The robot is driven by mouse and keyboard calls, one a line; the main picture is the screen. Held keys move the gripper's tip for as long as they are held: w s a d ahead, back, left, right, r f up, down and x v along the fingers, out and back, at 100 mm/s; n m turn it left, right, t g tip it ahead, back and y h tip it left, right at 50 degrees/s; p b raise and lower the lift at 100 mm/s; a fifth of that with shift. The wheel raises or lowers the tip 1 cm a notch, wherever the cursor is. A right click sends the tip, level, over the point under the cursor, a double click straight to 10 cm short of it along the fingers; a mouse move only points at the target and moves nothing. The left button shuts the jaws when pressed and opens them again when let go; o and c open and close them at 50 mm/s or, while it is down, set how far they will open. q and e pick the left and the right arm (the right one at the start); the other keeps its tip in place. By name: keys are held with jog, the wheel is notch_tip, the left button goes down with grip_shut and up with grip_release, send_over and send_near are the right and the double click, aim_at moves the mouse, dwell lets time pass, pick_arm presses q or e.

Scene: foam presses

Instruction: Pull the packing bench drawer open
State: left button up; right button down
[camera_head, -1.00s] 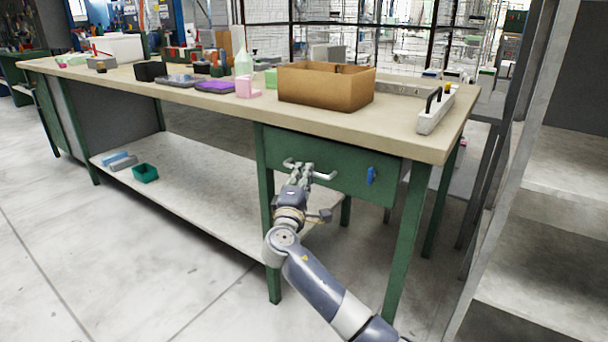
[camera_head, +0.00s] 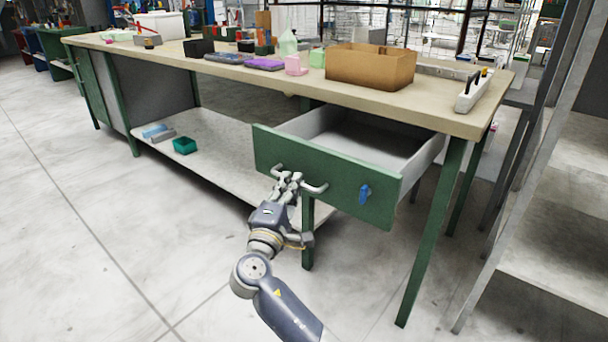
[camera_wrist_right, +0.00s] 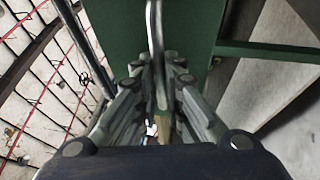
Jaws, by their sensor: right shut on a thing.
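The green drawer (camera_head: 330,182) of the packing bench (camera_head: 250,78) stands well out from under the bench top, and its pale, empty-looking inside shows in the head view. A light grey bar handle (camera_head: 315,188) runs across its front. My right gripper (camera_head: 290,178) is shut on the handle near its left part. In the right wrist view the handle (camera_wrist_right: 155,45) stands between the fingers of my gripper (camera_wrist_right: 158,100), with the green drawer front (camera_wrist_right: 195,25) behind it. A blue tag-like piece (camera_head: 364,194) is on the right of the drawer front. My left gripper is not in view.
On the bench top are a cardboard box (camera_head: 370,66), a power strip (camera_head: 473,92), a purple tray (camera_head: 265,63) and several small items. A lower shelf (camera_head: 215,165) holds a green bin (camera_head: 184,145). A grey rack (camera_head: 560,200) stands at right. Floor at left is clear.

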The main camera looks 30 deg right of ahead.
jog(key=shift+s+a, duration=0.25)
jog(key=shift+a, duration=0.45)
jog(key=c, duration=1.7)
grip_release()
jog(key=v, duration=1.2)
